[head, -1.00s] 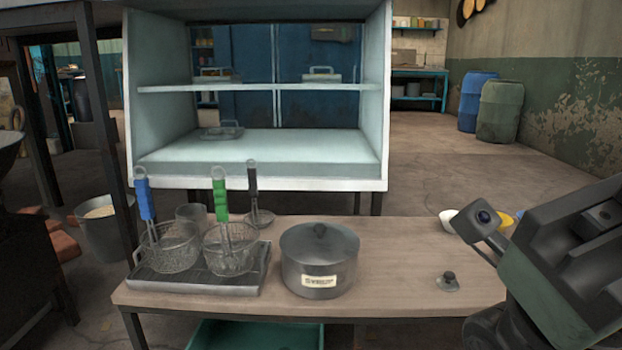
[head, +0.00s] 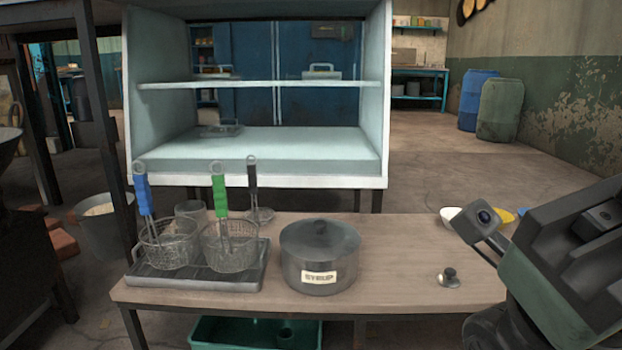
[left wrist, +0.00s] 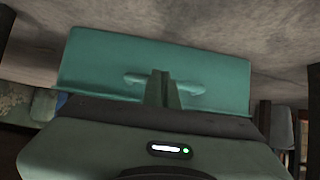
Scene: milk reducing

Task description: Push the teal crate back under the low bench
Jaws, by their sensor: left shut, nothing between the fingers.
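The teal crate (head: 205,334) shows at the bottom of the head view, partly under the front edge of the low bench (head: 410,298). The bench top hides its back part. A dark round thing lies inside it. In the left wrist view the crate's front face (left wrist: 95,72) fills the upper middle, with a loop handle (left wrist: 192,87) across it. My left gripper (left wrist: 162,85) is shut and empty, its fingers in front of the middle of the handle. I cannot tell if they touch the crate.
On the bench stand a lidded pot (head: 320,260), a tray (head: 190,281) with wire baskets, a ladle, a small knobbed lid (head: 448,278) and bowls (head: 451,216). A bucket (head: 105,228) stands at left on the floor. A pale shelf unit (head: 260,180) stands behind.

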